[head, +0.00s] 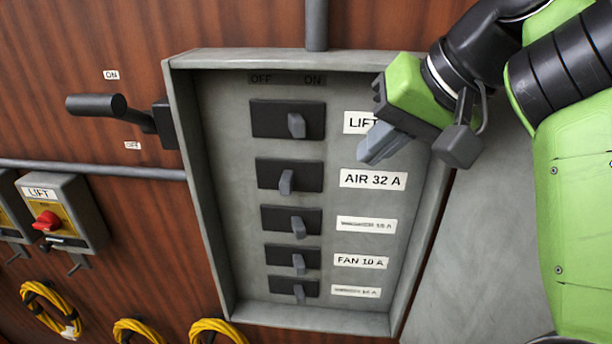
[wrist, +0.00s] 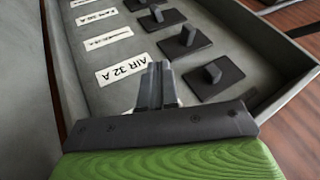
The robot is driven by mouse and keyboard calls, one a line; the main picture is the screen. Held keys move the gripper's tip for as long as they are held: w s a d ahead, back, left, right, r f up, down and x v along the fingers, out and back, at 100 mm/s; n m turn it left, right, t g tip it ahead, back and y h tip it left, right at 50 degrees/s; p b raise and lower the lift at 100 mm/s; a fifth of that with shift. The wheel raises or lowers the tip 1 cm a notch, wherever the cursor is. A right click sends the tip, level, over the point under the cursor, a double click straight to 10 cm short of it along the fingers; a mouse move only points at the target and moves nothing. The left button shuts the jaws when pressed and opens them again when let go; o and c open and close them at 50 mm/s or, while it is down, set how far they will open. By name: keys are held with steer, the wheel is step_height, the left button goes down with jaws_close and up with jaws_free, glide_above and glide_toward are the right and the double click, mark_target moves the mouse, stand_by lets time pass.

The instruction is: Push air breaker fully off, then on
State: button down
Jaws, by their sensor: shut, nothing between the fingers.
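The air breaker (head: 287,178) is the second black switch from the top, beside the label "AIR 32 A" (head: 373,180). Its grey lever stands near the middle of its plate, left of the other levers, under the OFF and ON markings. In the wrist view the air breaker (wrist: 185,41) is right of and beyond the fingers. My gripper (head: 370,156) is shut and empty, in front of the panel's right part. In the head view it covers part of the "LIFT" label and sits just above the air label, apart from the lever. It also shows in the wrist view (wrist: 158,68).
The lift breaker (head: 288,121) is directly above, with its lever right of middle. Several smaller breakers line up below. The grey panel box (head: 183,190) has raised side walls. A black handle (head: 97,104) and a lift control box (head: 62,205) stand at left.

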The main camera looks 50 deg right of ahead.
mark_target(287, 182)
steer(key=w+a+f+b, duration=0.1)
steer(key=w+a+f, duration=0.1)
steer(key=w+f, duration=0.6)
steer(key=shift+w+a+b, duration=0.15)
steer(key=shift+w+b, duration=0.2)
steer(key=shift+w, duration=0.3)
